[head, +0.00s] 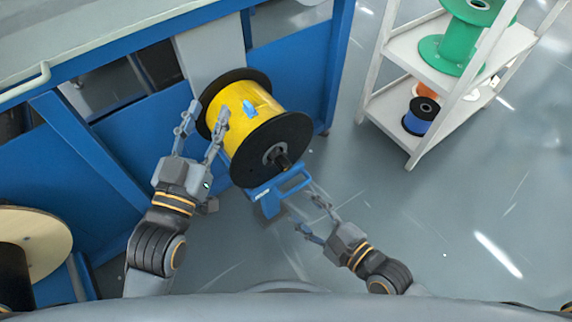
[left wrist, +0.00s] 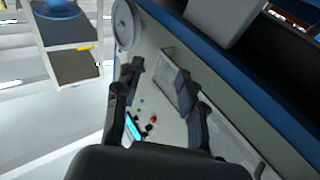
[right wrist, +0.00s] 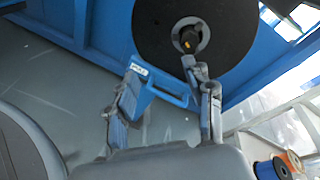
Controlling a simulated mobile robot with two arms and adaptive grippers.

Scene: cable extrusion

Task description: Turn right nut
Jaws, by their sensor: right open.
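A yellow cable spool (head: 235,110) with black flanges sits at the blue machine in the head view. On its near black flange (head: 298,135) is a round hub with a dark shaft end, where the right nut (head: 281,158) appears to be. The hub and shaft end also show in the right wrist view (right wrist: 188,38). My right gripper (head: 311,210) is open and empty, below and right of the hub, apart from it. Its fingers straddle a blue handle bracket (right wrist: 165,92) in the right wrist view. My left gripper (head: 207,112) is open beside the spool's left side.
The blue machine frame (head: 290,75) runs behind the spool. A white shelf rack (head: 420,60) with a green spool (head: 450,45) and a blue spool (head: 421,114) stands at the right. A large wooden reel (head: 35,240) is at the lower left. Floor between is clear.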

